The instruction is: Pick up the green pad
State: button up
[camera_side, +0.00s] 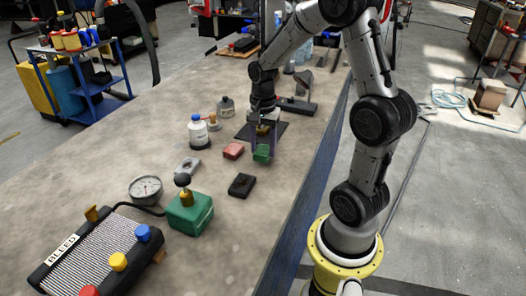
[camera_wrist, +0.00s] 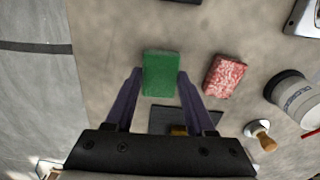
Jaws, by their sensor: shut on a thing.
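The green pad (camera_side: 262,154) is a small block between the fingertips of my gripper (camera_side: 262,148). In the wrist view the green pad (camera_wrist: 160,73) sits between the two purple fingers of my gripper (camera_wrist: 159,75), one on each side. My gripper is shut on it, pointing down at the bench. I cannot tell whether the pad touches the bench or is slightly above it.
A red pad (camera_side: 233,151) lies just left of the green pad, and a black pad (camera_side: 242,185) lies nearer the camera. A white bottle (camera_side: 198,131), a gauge (camera_side: 146,189) and a green box (camera_side: 190,213) stand further left. The bench's right edge is close.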

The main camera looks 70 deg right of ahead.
jog(key=s+a+r, duration=0.7)
jog(key=s+r, duration=0.4)
jog(key=s, duration=0.1)
jog(key=shift+a, duration=0.2)
